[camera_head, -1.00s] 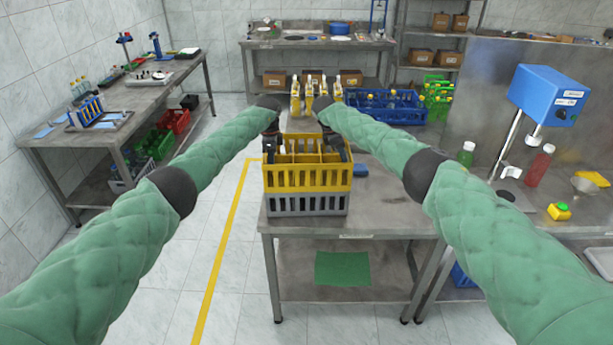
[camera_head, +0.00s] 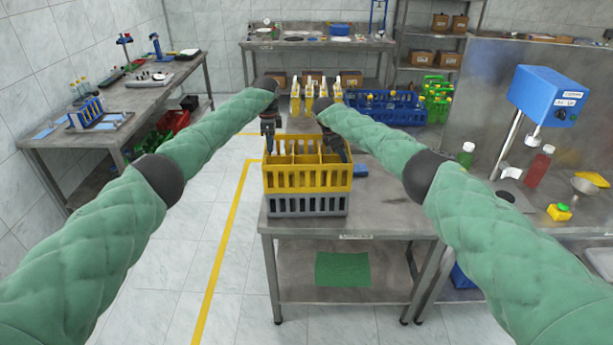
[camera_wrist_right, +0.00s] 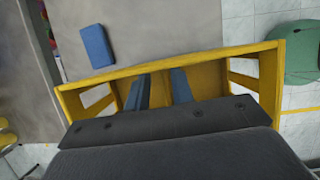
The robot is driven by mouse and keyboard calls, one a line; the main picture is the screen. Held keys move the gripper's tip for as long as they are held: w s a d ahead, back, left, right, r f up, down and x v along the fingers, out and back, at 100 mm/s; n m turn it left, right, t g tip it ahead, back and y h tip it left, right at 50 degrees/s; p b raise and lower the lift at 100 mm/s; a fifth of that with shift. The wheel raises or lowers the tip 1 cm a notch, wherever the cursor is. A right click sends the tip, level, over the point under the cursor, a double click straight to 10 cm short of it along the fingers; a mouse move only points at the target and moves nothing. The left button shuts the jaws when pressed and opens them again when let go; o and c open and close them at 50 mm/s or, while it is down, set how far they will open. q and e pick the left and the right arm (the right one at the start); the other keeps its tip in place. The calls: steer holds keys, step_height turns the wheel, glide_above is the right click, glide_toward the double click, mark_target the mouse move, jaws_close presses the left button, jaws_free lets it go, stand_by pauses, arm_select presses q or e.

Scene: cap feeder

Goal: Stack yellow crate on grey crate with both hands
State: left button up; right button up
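The yellow crate (camera_head: 307,178), with inner dividers, sits level on top of the grey crate (camera_head: 307,206), their sides looking lined up. The yellow crate's rim also shows in the right wrist view (camera_wrist_right: 165,68). My left gripper (camera_head: 269,148) is over the yellow crate's left end, pointing down; its fingers are too small to tell open from shut. My right gripper (camera_head: 343,155) is at the crate's right end. In the right wrist view its two blue-grey fingers (camera_wrist_right: 159,91) stand apart, reaching down by the crate's yellow walls.
Both crates stand at the left front of a metal table (camera_head: 390,210). A small blue block (camera_head: 361,170) lies just right of them. Yellow-topped bottles (camera_head: 315,97) and a blue crate (camera_head: 385,106) stand behind. A blue-headed machine (camera_head: 548,95) is at right.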

steer(key=v, duration=1.2)
stand_by(0.3)
